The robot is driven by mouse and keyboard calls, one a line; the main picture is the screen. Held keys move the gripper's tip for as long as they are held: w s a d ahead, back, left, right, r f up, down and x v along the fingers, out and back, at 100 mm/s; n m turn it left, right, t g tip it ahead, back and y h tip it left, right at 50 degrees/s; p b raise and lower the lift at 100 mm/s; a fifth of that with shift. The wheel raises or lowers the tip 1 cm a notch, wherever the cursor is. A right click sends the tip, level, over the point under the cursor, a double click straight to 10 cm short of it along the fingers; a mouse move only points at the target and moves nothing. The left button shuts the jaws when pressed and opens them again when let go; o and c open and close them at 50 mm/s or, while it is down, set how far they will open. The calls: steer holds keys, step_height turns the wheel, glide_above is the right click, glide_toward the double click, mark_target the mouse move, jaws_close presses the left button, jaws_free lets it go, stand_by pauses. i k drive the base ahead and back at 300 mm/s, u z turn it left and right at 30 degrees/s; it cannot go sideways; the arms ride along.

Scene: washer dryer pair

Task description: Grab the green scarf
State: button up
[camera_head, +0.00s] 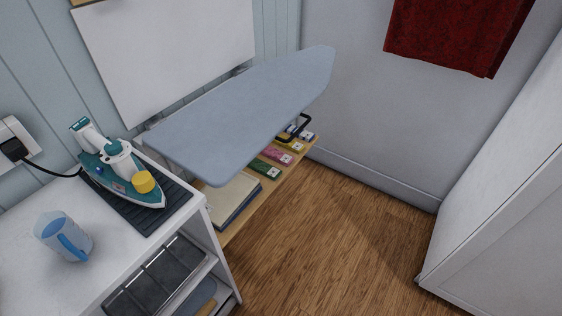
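I see no thing that is clearly a green scarf. A small green item (265,168) with a pale label lies on the wooden shelf (237,229) under the ironing board. I cannot tell whether it is a folded scarf or a box. It lies at the near end of a row with pink (276,154), yellow (290,144) and blue (307,136) items, partly hidden by the board. A dark red patterned cloth (455,35) hangs on the wall at upper right. My gripper is not in view.
The ironing board (245,110) juts over the shelf. A teal iron (120,172) with a cord and a jug (64,236) stand on the white cabinet (30,285) at left. A white panel (510,190) bounds the right. The wooden floor (335,240) between is clear.

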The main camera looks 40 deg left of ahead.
mark_target(268, 170)
steer(key=i, duration=0.9)
steer(key=u, duration=1.25)
